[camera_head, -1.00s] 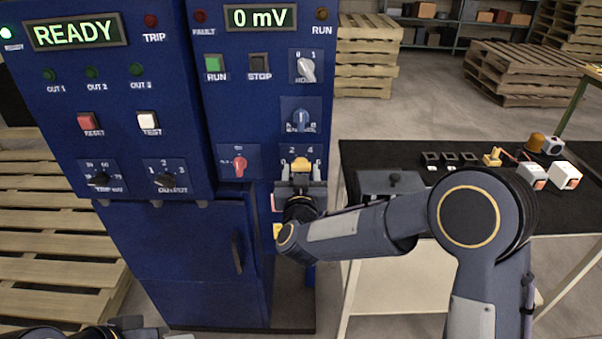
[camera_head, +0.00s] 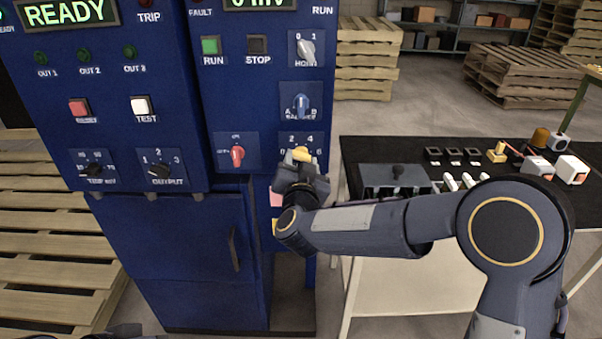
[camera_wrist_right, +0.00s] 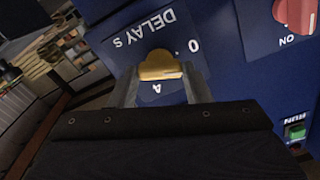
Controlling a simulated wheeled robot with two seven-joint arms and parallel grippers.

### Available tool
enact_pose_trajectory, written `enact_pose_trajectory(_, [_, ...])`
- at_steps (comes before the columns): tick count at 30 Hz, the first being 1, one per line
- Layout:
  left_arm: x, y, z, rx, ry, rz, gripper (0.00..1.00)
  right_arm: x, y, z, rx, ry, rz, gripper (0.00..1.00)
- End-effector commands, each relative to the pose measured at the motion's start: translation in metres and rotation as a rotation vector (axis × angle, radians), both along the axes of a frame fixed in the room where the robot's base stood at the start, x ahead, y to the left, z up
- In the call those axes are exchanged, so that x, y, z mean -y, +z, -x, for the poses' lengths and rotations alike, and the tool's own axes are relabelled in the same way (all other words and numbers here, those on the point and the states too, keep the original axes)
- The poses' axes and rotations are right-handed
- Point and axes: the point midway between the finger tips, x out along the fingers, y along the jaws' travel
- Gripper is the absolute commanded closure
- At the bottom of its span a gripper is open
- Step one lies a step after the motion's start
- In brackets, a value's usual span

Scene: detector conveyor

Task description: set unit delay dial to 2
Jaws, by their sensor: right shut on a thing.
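The delay dial is a yellow knob (camera_head: 301,154) on a blue plate low on the right cabinet, with 0, 2, 4 and 6 printed around it. My right gripper (camera_head: 300,172) is shut on the knob; its fingers lie on both sides of it. The right wrist view shows the yellow knob (camera_wrist_right: 160,65) between the two fingers, with "DELAY s" and a 0 on the plate. The fingers and wrist hide part of the plate, and I cannot read which number the knob points at. My left gripper is not clearly in view.
A red knob (camera_head: 237,155) is close left of the delay dial, and a blue knob (camera_head: 301,105) is above it. A black-topped table (camera_head: 360,150) with small parts stands at right. Pallets (camera_head: 366,70) stand behind.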

Motion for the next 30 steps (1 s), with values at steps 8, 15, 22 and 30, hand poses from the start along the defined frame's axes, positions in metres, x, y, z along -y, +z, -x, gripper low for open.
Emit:
enact_pose_trajectory(8, [0.0,-0.037,0.0,0.0,0.0,0.0,0.64,0.0,-0.005,0.0,0.003,0.0,-0.264,0.79])
enact_pose_trajectory(15, [0.0,-0.057,0.0,0.0,0.0,0.0,0.64,0.001,-0.004,0.0,0.001,0.0,-0.458,0.79])
enact_pose_trajectory(22, [0.0,-0.068,0.0,0.0,0.0,0.0,0.64,0.0,-0.003,0.0,-0.001,0.0,-0.587,0.79])
enact_pose_trajectory(30, [0.0,-0.073,0.0,0.0,0.0,0.0,0.64,0.001,-0.002,0.0,-0.001,-0.001,-0.659,0.79])
